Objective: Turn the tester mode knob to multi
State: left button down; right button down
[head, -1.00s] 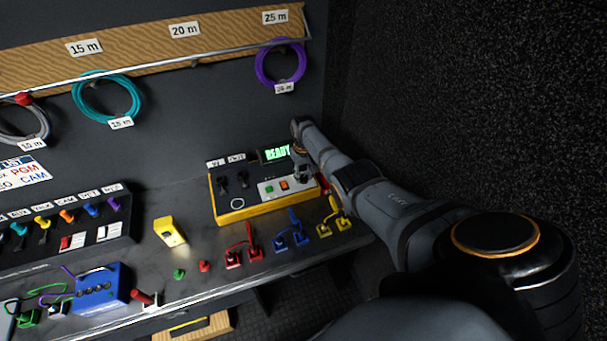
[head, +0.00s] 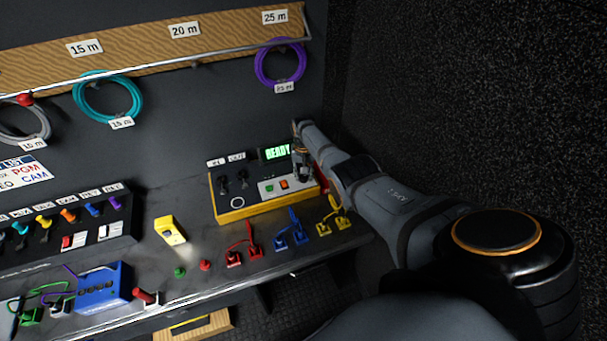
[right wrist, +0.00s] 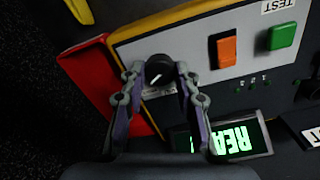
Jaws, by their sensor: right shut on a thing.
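The tester (head: 238,212) is a yellow-edged box with a grey face on the bench, and its green display (head: 277,153) reads READY. The mode knob (right wrist: 158,68) is small, round and black with a pale pointer mark, towards the lower left of it in the right wrist view. My right gripper (right wrist: 159,74) is shut on the knob, one finger on each side; it also shows over the tester's right end in the head view (head: 303,168). The label beside the knob is partly covered by the fingers and unreadable. My left gripper is not in view.
An orange switch (right wrist: 227,52) and a green button (right wrist: 282,36) sit on the tester's face near the fingers. A red object (right wrist: 100,75) lies against its side.

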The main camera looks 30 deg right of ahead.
aim_at(303, 177)
jog(key=c, duration=1)
grip_release()
notch_tip(303, 177, up, 12)
